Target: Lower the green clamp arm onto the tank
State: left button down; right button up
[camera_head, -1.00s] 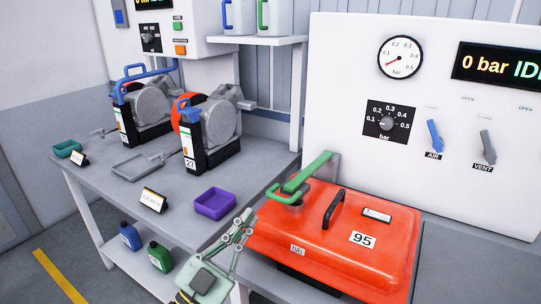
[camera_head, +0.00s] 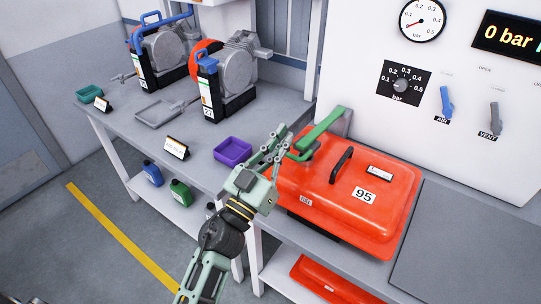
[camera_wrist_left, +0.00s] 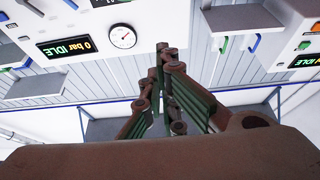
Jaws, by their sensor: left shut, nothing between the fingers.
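The red tank (camera_head: 330,215), labelled 95, lies on the bench at the right centre of the head view. The green clamp arm (camera_head: 322,128) reaches from a grey bracket at the tank's back left edge towards the front left, ending in a looped handle. I cannot tell whether it touches the tank. My left gripper (camera_head: 283,140) is shut and empty, its fingertips just left of the clamp handle; contact is unclear. In the left wrist view my shut fingers (camera_wrist_left: 164,62) point up the picture; the tank and clamp arm are not recognisable there. My right gripper is not in view.
A purple tray (camera_head: 232,151) stands left of my gripper. Two pumps (camera_head: 228,80) stand farther back on the left bench. A white panel with a gauge (camera_head: 422,20) and black display stands behind the tank. The grey bench (camera_head: 455,235) right of the tank is clear.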

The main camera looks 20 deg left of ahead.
pick_arm(q)
jog(key=shift+w+d+f+b, duration=0.1)
jog(key=shift+w+f+b, duration=0.1)
jog(key=shift+f+b, duration=0.6)
jog(key=shift+w+d+f+b, duration=0.15)
jog(key=shift+f+b, duration=0.1)
jog(key=shift+f, duration=0.9)
jog(key=shift+a, duration=0.1)
